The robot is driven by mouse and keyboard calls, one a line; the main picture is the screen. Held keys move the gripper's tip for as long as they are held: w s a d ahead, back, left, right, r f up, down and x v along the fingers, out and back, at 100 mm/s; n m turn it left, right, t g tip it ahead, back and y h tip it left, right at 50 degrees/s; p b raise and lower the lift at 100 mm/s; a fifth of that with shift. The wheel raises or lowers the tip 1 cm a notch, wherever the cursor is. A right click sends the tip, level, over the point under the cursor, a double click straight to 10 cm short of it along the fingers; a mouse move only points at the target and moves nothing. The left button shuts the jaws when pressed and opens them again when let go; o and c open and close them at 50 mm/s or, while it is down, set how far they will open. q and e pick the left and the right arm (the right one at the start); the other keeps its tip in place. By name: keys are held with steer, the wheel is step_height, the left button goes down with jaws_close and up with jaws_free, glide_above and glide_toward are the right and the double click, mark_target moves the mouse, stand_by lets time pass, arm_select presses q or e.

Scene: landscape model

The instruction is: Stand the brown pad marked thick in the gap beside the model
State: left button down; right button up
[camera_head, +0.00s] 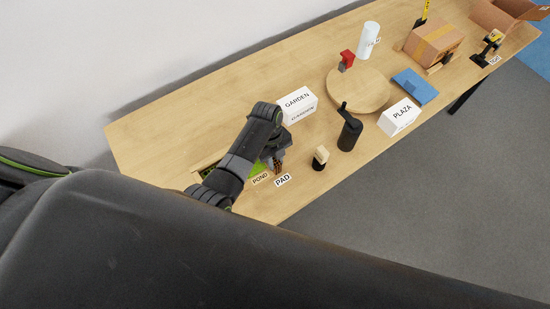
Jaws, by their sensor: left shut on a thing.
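My left arm reaches in from the left, and its gripper (278,163) points down over the near left part of the table. The gripper is shut on a small brown piece, the pad (279,170), just behind the white PAD label (283,180). The thick mark on it is too small to read. A green model (255,170) lies beside the gripper near the POND label (260,178). My arm covers much of it, and the gap cannot be made out. My right gripper is not in view.
A white GARDEN block (296,104) stands behind the gripper. A small black-and-cream item (320,158) and a black grinder-like object (350,132) stand to the right. Further right are a round board (358,90), PLAZA block (399,116) and cardboard box (434,43).

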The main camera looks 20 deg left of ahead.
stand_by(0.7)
arm_select(q)
steer(key=c, duration=1.2)
jaws_free()
steer(key=shift+w+a+r+p, duration=0.1)
steer(key=shift+r+p, duration=0.5)
steer(key=shift+p, duration=0.05)
steer(key=shift+w+a+r+p, duration=0.1)
steer(key=shift+r+p, duration=0.45)
steer(key=shift+p, duration=0.05)
steer(key=shift+w+a+r+p, duration=0.1)
steer(key=shift+a+r+p, duration=0.1)
steer(key=shift+r+p, duration=0.9)
steer(key=shift+r, duration=0.2)
steer(key=shift+w+a+r, duration=0.15)
steer(key=shift+r, duration=0.75)
